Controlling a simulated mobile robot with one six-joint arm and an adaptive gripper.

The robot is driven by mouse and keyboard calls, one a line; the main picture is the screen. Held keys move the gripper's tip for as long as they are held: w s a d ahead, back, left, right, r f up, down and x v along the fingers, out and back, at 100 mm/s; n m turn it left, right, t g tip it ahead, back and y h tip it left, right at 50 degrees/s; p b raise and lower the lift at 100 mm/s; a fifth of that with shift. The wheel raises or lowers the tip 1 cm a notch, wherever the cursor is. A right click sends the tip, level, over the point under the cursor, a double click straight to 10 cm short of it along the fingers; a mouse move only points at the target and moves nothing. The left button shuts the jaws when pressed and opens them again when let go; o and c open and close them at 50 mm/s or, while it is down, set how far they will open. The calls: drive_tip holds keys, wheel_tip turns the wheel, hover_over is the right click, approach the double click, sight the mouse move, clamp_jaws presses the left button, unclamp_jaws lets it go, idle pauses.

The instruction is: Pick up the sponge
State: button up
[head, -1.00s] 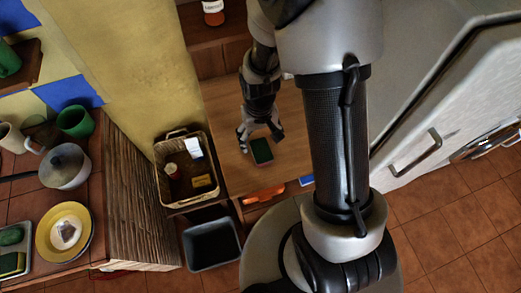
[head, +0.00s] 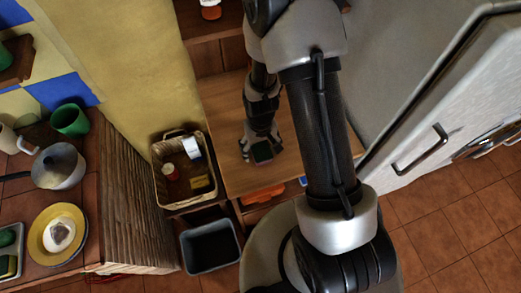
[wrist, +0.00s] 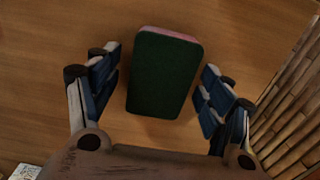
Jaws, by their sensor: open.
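The sponge (wrist: 164,75) has a dark green top and a pinkish edge. In the wrist view it lies on the wooden surface (wrist: 250,30) between the two fingers of my gripper (wrist: 160,90), with a gap on each side. My gripper is open and empty. In the head view my gripper (head: 258,147) is over the small wooden table, right at the sponge (head: 261,153), and partly hides it.
A wicker basket (head: 157,179) with several small items stands left of the table (head: 228,108). A grey bin (head: 210,246) is below it. A tiled counter with a pot (head: 60,167) and yellow plate (head: 35,236) is at the left. A white cabinet door (head: 440,110) is at the right.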

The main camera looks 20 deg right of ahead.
sight(260, 148)
drive_tip(key=shift+c, duration=0.4)
drive_tip(key=c, duration=0.9)
drive_tip(key=shift+o, duration=0.2)
wheel_tip(260, 148, up, 20)
drive_tip(key=p, duration=0.5)
drive_tip(key=shift+o, duration=1.3)
drive_tip(key=c, duration=0.4)
drive_tip(key=shift+o, duration=0.2)
drive_tip(key=shift+f, duration=0.1)
